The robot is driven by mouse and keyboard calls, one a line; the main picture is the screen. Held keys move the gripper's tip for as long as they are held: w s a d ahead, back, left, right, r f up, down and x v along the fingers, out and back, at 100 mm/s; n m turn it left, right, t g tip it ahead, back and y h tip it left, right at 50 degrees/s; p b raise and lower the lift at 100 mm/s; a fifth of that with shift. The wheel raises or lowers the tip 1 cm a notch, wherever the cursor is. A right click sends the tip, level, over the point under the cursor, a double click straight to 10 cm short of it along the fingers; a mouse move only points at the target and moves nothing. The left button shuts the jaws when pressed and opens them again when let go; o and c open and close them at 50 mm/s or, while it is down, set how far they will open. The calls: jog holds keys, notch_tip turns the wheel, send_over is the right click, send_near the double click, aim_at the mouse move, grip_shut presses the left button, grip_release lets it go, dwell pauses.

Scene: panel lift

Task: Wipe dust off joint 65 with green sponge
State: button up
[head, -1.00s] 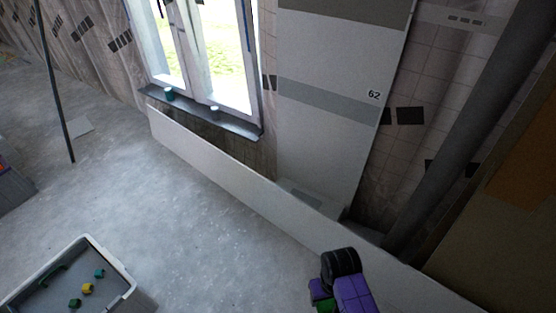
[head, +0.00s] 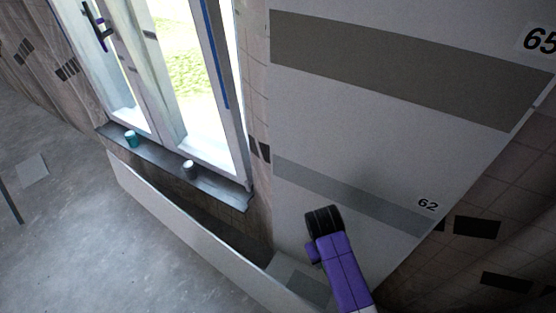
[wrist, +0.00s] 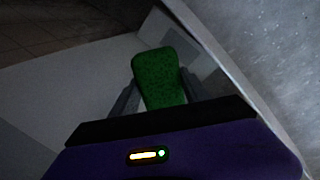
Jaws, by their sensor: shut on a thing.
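The green sponge (wrist: 160,78) sits between the two fingers of my gripper (wrist: 158,95) in the wrist view, and the gripper is shut on it. In the head view my purple arm with its dark gripper end (head: 323,222) is in front of the tall white panel, below the grey band marked 62; the sponge is hidden there. The label 65 (head: 540,40) is at the top right of the panel. Beside it, a wide darker grey band (head: 400,70) runs across the panel. The band (head: 340,190) at label 62 (head: 428,205) is lower and lighter.
A window with a dark sill (head: 215,188) stands left of the panel, with a teal cup (head: 130,138) and a grey cup (head: 188,168) on it. Concrete floor at left is mostly clear.

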jog(key=w+a+r+n+t+h+p, duration=0.1)
jog(key=w+a+r+n+t+h, duration=0.15)
jog(key=w+a+r, duration=0.5)
jog(key=w+a+r+n+t+h+p, duration=0.1)
jog(key=w+a+r+n+t+h, duration=0.2)
jog(key=w+r, duration=0.85)
jog(key=s+a+r+n+t+h+p, duration=0.1)
jog(key=a+r+t, duration=0.25)
jog(key=r, duration=0.75)
jog(key=a+r+n+t, duration=0.15)
jog(key=a+r, duration=0.25)
jog(key=r, duration=0.8)
jog(key=s+a+r+t+h+p, duration=0.1)
jog(key=a+r+t, duration=0.3)
jog(key=r, duration=0.7)
jog(key=b+x, duration=0.2)
jog(key=x, duration=0.4)
jog(key=o, duration=0.6)
jog(key=shift+w+d+r, duration=0.1)
jog(key=shift+w+d, duration=0.1)
jog(key=shift+w, duration=0.1)
jog(key=c, duration=0.8)
